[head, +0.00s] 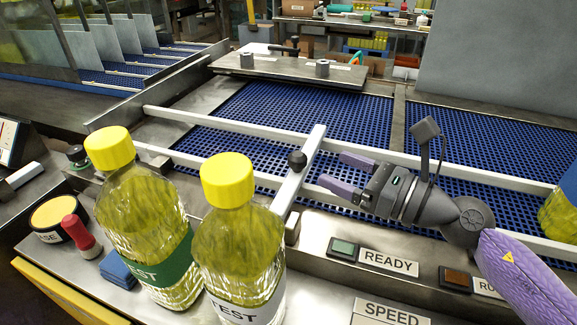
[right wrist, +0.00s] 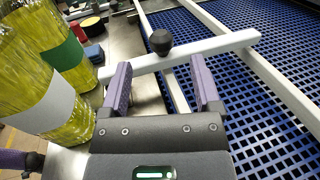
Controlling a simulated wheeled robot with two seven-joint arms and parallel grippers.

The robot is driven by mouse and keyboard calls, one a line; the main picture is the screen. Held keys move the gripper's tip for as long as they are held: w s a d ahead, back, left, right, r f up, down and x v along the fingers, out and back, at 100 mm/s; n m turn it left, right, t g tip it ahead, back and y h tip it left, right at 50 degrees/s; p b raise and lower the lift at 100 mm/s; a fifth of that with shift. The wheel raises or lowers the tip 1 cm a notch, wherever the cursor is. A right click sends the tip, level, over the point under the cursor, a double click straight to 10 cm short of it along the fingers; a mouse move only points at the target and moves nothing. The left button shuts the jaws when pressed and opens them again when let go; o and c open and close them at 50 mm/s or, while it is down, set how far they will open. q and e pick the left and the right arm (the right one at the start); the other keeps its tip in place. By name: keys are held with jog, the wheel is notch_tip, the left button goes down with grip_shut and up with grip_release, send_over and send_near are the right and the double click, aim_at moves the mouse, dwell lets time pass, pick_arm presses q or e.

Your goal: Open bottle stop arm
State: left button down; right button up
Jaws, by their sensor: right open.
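The stop arm (head: 311,146) is a white bar lying across the two white guide rails of the blue conveyor. A round black knob (head: 297,161) stands on it. The bar (right wrist: 225,43) and knob (right wrist: 160,42) also show in the right wrist view, just beyond the fingertips. My right gripper (head: 343,173) is open and empty, its purple fingers pointing at the bar from the right. In the right wrist view the fingers (right wrist: 160,66) are spread, with the knob beyond the space between them. I cannot tell whether a fingertip touches the bar.
Two yellow-capped bottles of yellow liquid, one with a green label (head: 150,220) and one with a white label (head: 238,245), stand close left of the arm. A third bottle (head: 562,212) is at the right edge. READY (head: 388,262) and SPEED (head: 390,313) plates sit in front.

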aim_at(290, 154)
jog(key=shift+f, duration=0.6)
jog(key=shift+w+a+r, duration=0.1)
jog(key=shift+w+a, duration=0.15)
jog(key=shift+a, duration=0.1)
jog(key=x, duration=0.9)
jog(key=shift+a+r, duration=0.1)
grip_shut()
